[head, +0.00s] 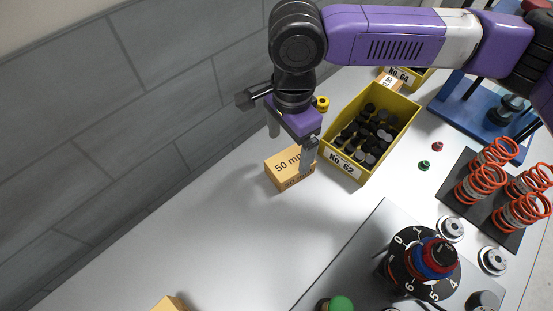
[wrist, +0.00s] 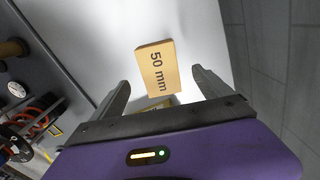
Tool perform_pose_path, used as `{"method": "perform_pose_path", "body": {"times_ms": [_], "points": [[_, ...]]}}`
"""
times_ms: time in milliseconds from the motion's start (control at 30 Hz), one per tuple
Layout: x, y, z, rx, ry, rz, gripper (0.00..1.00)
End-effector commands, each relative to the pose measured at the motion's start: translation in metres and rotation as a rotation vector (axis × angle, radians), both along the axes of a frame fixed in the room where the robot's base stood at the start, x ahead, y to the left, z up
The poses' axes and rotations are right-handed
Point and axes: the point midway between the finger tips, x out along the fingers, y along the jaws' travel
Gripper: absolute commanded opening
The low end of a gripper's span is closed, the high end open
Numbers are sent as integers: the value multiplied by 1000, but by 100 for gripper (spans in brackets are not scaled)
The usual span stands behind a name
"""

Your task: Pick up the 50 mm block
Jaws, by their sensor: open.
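The 50 mm block (head: 289,170) is a light orange-brown box with black "50 mm" lettering. It sits on the white table to the left of the yellow bin. My gripper (head: 291,150) is above and beside the block in the head view, and one finger overlaps the block's right side there. In the wrist view, the block (wrist: 157,68) lies ahead of the spread fingers of my gripper (wrist: 160,86), roughly centred between them. The fingers are open, and no contact with the block shows.
A yellow bin (head: 399,104) labelled No. 62 holds several dark cylindrical parts close to the block's right. A dial fixture (head: 420,262) and orange springs (head: 496,180) stand farther right. A grey wall (head: 150,90) runs behind. The table (head: 215,225) front-left is mostly clear.

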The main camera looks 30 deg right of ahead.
Motion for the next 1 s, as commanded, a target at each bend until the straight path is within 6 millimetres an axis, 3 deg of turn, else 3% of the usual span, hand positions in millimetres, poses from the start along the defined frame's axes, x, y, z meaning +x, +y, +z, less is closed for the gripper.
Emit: {"method": "perform_pose_path", "body": {"times_ms": [533,867,1000], "points": [[-1,-2,-64,0,0,0,89],[-1,-2,-72,2,-1,1,89],[-1,-2,-72,2,-1,1,62]]}}
